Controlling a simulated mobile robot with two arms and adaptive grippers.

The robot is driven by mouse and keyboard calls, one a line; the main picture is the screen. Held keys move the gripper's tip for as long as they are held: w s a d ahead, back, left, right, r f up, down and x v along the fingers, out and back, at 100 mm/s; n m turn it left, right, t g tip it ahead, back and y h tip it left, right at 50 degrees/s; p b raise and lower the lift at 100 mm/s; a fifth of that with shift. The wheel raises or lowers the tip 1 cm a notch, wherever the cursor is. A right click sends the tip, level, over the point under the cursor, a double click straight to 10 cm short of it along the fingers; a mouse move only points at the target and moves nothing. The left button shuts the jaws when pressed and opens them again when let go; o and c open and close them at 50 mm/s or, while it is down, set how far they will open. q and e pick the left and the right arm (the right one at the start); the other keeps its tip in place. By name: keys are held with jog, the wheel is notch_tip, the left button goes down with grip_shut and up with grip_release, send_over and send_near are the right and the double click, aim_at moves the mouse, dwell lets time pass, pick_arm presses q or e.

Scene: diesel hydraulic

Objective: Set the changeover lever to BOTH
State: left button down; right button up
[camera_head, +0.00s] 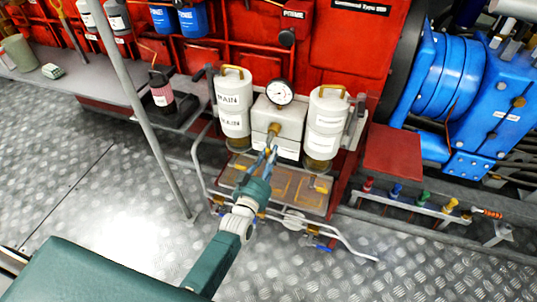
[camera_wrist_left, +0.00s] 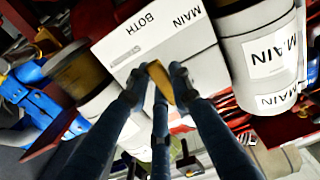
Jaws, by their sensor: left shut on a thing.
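The changeover lever (camera_head: 273,131) is a short brass-coloured handle on the front of the white box between two white filter canisters. In the left wrist view the lever (camera_wrist_left: 159,84) lies between my fingertips, below the upside-down words BOTH (camera_wrist_left: 141,23) and MAIN (camera_wrist_left: 187,17) on the white box (camera_wrist_left: 200,50). My left gripper (camera_head: 269,154) reaches up to it from below and is shut on it; its fingers also show in the left wrist view (camera_wrist_left: 155,88). I cannot tell which label the lever points to. My right gripper is not in view.
The left canister (camera_head: 232,100) bears MAIN labels; the right canister (camera_head: 325,120) stands close by. A pressure gauge (camera_head: 280,92) sits above the box. A grey post (camera_head: 140,100) rises left of my arm. Blue machinery (camera_head: 450,90) stands right. The chequer-plate floor (camera_head: 110,220) is clear.

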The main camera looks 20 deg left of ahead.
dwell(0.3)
pick_arm(q)
jog(key=c, duration=1.5)
grip_release()
jog(key=shift+s, duration=0.15)
jog(key=s, duration=1.1)
jog(key=shift+s+a, duration=0.2)
jog(key=shift+s, duration=0.2)
